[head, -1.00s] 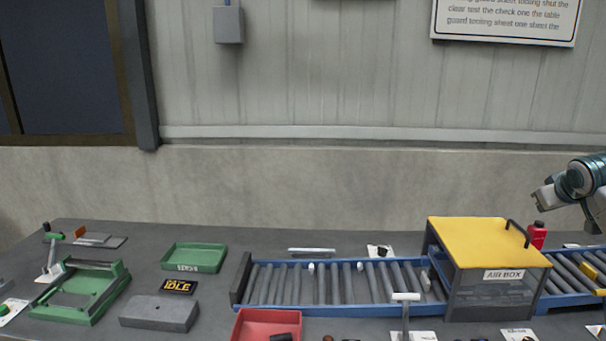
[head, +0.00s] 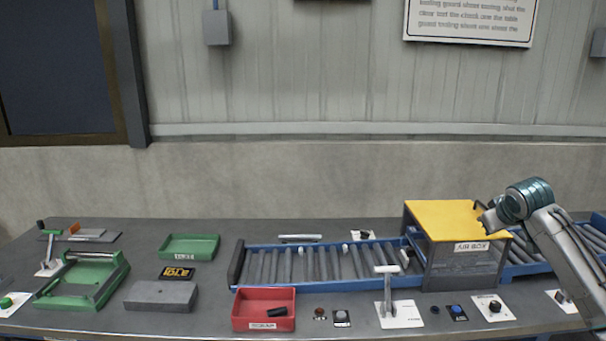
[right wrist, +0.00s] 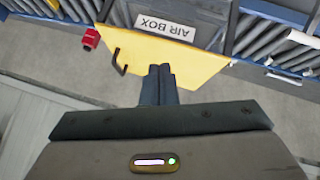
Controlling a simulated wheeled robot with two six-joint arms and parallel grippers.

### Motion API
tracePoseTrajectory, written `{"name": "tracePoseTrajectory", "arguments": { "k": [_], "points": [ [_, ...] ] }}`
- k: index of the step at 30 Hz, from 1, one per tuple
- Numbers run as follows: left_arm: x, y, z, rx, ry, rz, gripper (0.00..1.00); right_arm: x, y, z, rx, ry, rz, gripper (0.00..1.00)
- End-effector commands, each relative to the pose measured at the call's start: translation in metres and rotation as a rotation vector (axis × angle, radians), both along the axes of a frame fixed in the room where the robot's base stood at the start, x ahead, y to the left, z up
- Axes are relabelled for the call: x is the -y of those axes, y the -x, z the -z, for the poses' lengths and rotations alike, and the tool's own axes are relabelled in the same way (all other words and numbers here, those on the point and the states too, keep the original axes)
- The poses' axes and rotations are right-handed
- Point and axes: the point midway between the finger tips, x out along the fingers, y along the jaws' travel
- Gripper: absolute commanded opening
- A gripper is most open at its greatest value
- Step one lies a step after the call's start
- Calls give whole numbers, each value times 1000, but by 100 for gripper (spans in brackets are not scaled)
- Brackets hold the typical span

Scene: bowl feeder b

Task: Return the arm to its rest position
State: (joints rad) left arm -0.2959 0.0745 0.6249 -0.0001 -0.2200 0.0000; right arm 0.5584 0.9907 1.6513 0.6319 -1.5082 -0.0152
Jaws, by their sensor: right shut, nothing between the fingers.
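My right arm comes in from the right in the head view, and its gripper (head: 484,222) is at the right side of the yellow-topped air box (head: 440,216). In the right wrist view the right gripper (right wrist: 162,70) is shut with its fingers together and nothing between them. The yellow lid (right wrist: 190,72) with its dark handle (right wrist: 119,62) lies beyond the fingertips there. I cannot tell whether the fingers touch the lid. My left gripper is not in view.
A blue roller conveyor (head: 330,284) runs through the air box. A red bin (head: 264,322) holds a dark piece. A green tray (head: 188,247), a green fixture (head: 84,280) and an upright lever (head: 388,290) stand on the table. A red bottle (right wrist: 91,39) is near the box.

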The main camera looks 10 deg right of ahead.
Motion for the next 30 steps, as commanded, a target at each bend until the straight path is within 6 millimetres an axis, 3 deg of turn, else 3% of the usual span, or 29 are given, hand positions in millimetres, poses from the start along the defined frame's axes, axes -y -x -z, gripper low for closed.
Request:
{"name": "tracePoseTrajectory", "arguments": {
  "k": [5,11,15,21,25,30],
  "points": [
    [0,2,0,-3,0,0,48,-42,3,56,-55,3,-54,0],
    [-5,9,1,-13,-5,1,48,-115,28,147,-139,-6,-138,0],
    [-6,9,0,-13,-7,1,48,-183,73,219,-202,-35,-201,0],
    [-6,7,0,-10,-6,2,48,-270,164,290,-271,-104,-241,0],
    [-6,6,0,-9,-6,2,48,-311,223,310,-301,-151,-233,0],
    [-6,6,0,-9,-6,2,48,-338,274,317,-325,-191,-206,0]
  ]
}}
